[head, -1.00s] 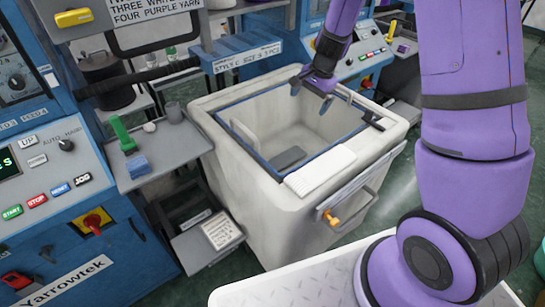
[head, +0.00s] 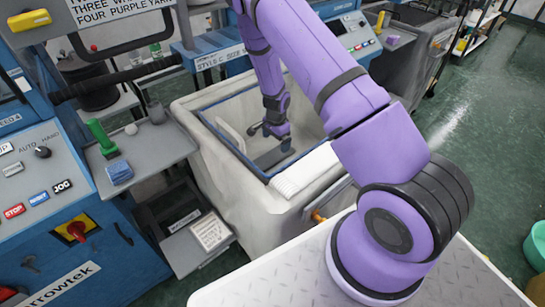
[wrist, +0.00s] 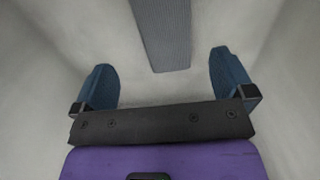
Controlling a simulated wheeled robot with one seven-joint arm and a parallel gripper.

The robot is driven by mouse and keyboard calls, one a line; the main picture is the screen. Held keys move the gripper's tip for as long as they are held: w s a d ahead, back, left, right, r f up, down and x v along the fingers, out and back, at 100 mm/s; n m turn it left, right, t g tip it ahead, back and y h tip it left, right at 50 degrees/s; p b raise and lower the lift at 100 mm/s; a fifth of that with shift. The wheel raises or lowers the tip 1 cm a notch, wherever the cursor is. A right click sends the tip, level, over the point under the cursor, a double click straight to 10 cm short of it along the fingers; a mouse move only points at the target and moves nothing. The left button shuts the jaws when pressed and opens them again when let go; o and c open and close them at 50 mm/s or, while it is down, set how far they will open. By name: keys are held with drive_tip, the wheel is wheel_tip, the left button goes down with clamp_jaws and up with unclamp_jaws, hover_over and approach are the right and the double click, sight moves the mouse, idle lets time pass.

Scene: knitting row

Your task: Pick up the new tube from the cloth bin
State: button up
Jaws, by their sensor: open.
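The new tube, a dark grey ribbed strip, lies on the floor of the pale cloth bin (head: 235,205). The tube (wrist: 163,35) runs up from the middle of the wrist view to its top edge. My gripper is inside the bin, open and empty. In the wrist view, its two blue fingers (wrist: 162,60) stand wide apart, with the tube's near end between and just beyond their tips. They do not appear to touch it.
A white folded cloth (head: 303,173) lies on the bin's near rim. A grey side shelf (head: 150,155) with a green item (head: 101,137) and a blue block (head: 119,172) stands left of the bin. Blue machines flank it. Green floor is open at right.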

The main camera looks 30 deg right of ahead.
sight(274, 155)
drive_tip(key=shift+w+a+f, duration=0.1)
drive_tip(key=shift+w+f, duration=0.05)
drive_tip(key=shift+f, duration=1.9)
drive_tip(key=shift+w+a+f, duration=0.1)
drive_tip(key=shift+f, duration=1.9)
drive_tip(key=c, duration=0.9)
